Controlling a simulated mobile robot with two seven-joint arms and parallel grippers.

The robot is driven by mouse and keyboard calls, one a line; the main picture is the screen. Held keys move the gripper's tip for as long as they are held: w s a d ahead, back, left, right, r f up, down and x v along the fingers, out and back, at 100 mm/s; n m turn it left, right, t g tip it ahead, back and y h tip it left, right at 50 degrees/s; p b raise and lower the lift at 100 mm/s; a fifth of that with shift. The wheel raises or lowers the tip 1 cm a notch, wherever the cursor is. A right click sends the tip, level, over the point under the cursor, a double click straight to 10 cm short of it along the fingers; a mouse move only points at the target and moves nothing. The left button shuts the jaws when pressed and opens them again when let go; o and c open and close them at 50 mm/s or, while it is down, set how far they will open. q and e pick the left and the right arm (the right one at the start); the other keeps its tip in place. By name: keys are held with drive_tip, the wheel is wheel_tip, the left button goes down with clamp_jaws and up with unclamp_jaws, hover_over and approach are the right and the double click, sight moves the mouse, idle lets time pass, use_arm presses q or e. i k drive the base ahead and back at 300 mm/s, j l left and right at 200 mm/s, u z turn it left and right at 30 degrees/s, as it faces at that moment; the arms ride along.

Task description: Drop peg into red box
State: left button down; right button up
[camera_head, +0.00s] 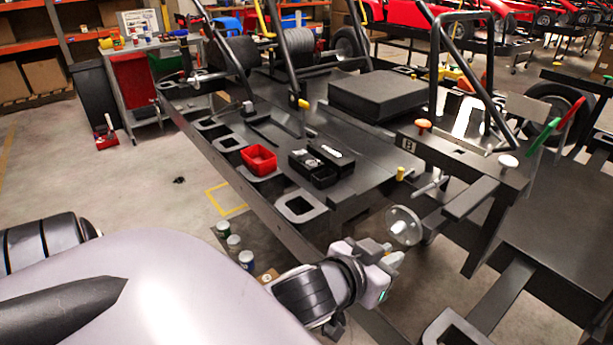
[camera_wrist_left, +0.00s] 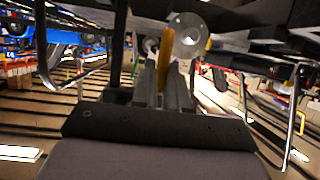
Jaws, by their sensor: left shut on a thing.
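The red box (camera_head: 258,160) is a small open tray on the dark kart frame, left of centre in the head view. My left gripper (camera_head: 388,256) is low and to the right of it, well apart from it, beside the kart's edge. In the left wrist view my fingers (camera_wrist_left: 172,88) are shut on a yellow peg (camera_wrist_left: 192,64), which stands up past the fingertips. In the head view the peg is mostly hidden at the gripper. The red box cannot be made out in the left wrist view. My right gripper is not in view.
A round metal hub (camera_head: 403,226) is very close to my left gripper. A black box (camera_head: 320,167) with small items stands right of the red box. Black roll-bar tubes and a raised flat block (camera_head: 378,93) stand farther back. Cans (camera_head: 245,259) are below the kart's edge.

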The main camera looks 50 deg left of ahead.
sight(254, 167)
drive_tip(key=l+u, duration=0.15)
drive_tip(key=u, duration=0.3)
drive_tip(key=k+u, duration=0.1)
drive_tip(key=u, duration=0.4)
drive_tip(key=k+l+u, duration=0.1)
drive_tip(key=u, duration=0.35)
drive_tip(key=k+l+u, duration=0.1)
drive_tip(key=u, duration=0.35)
drive_tip(key=z, duration=0.45)
drive_tip(key=i+j+z, duration=0.25)
drive_tip(key=j+z, duration=0.3)
drive_tip(key=i+j+z, duration=0.1)
drive_tip(key=j, duration=0.25)
drive_tip(key=i+j+z, duration=0.15)
drive_tip(key=j, duration=0.25)
drive_tip(key=i+j, duration=0.1)
drive_tip(key=j, duration=0.8)
drive_tip(key=i+j+z, duration=0.1)
drive_tip(key=j, duration=0.3)
